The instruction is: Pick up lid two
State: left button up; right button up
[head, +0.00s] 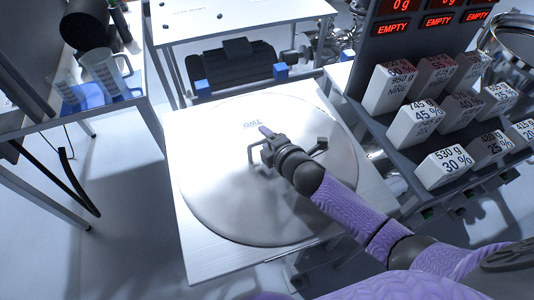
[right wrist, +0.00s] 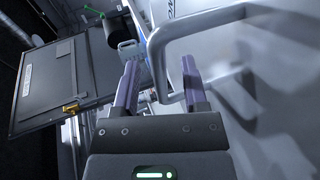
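Lid two is a large round grey metal disc (head: 225,205) lying flat on a pale square top, with upside-down "TWO" lettering near its far edge. A bent bar handle (head: 318,146) shows right of my right gripper, and a bracket-like bar shows just left of it. My right gripper (head: 266,137) is over the middle of the lid. In the right wrist view its two purple fingers (right wrist: 160,83) are apart. A grey bar handle (right wrist: 200,27) loops close by, one leg appearing between the fingers; contact is unclear. My left gripper is not in view.
A rack of labelled white blocks (head: 415,122) stands at the right under red "EMPTY" displays (head: 390,28). A white table (head: 240,18) is behind the lid. A side table with a clear jug (head: 104,72) is at the left. Open floor lies left of the lid.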

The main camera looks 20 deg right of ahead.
grip_shut()
jog(key=shift+r, duration=0.1)
dwell(1.1)
